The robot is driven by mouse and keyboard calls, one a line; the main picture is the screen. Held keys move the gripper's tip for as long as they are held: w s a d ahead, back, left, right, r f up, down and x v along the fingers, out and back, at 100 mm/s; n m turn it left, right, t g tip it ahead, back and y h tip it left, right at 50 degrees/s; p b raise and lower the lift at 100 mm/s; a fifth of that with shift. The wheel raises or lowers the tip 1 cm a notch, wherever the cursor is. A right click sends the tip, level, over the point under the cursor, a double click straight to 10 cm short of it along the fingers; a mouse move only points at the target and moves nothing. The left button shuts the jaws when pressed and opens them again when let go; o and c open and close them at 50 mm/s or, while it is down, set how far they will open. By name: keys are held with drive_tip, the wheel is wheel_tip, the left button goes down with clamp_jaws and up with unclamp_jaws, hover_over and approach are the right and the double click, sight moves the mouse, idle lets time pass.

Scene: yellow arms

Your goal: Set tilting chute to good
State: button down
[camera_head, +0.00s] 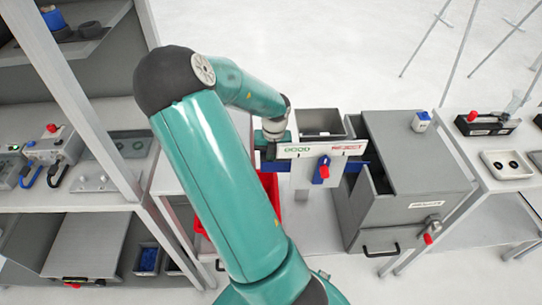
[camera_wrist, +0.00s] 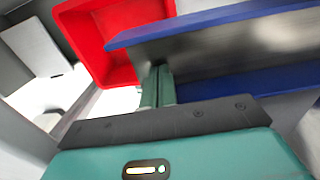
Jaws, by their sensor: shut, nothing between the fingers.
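The tilting chute stands in the middle of the head view, with a white sign plate (camera_head: 320,149) reading GOOD in green at left and REJECT in red at right. A blue and red piece (camera_head: 323,170) sits below the sign, nearer REJECT. The chute trough (camera_wrist: 220,55) fills the right of the wrist view, grey metal between blue side walls. My gripper (camera_wrist: 157,82) is shut and empty at the trough's left end. Whether it touches the trough is unclear. In the head view my gripper (camera_head: 266,153) is partly hidden beside the GOOD end.
A red bin (camera_wrist: 92,55) lies beyond the fingers, partly hidden by my arm in the head view. A grey hopper (camera_head: 322,122) stands behind the sign. A large grey box (camera_head: 405,195) stands close on the right. Shelves with devices flank both sides.

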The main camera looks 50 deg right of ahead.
drive_tip(key=shift+f, duration=0.15)
drive_tip(key=shift+w+a+f, duration=0.1)
drive_tip(key=shift+f, duration=0.35)
drive_tip(key=shift+w+a+f, duration=0.1)
drive_tip(key=shift+f, duration=0.35)
wheel_tip(320, 180, down, 5)
drive_tip(key=shift+w+a+r, duration=0.1)
drive_tip(key=shift+w+r, duration=0.05)
drive_tip(key=shift+s+f, duration=0.2)
drive_tip(key=shift+f, duration=1.1)
drive_tip(key=shift+f, duration=0.1)
drive_tip(key=r, duration=0.9)
drive_tip(key=d+r, duration=0.1)
drive_tip(key=r, duration=0.4)
drive_tip(key=shift+s+r, duration=0.1)
drive_tip(key=shift+s, duration=0.3)
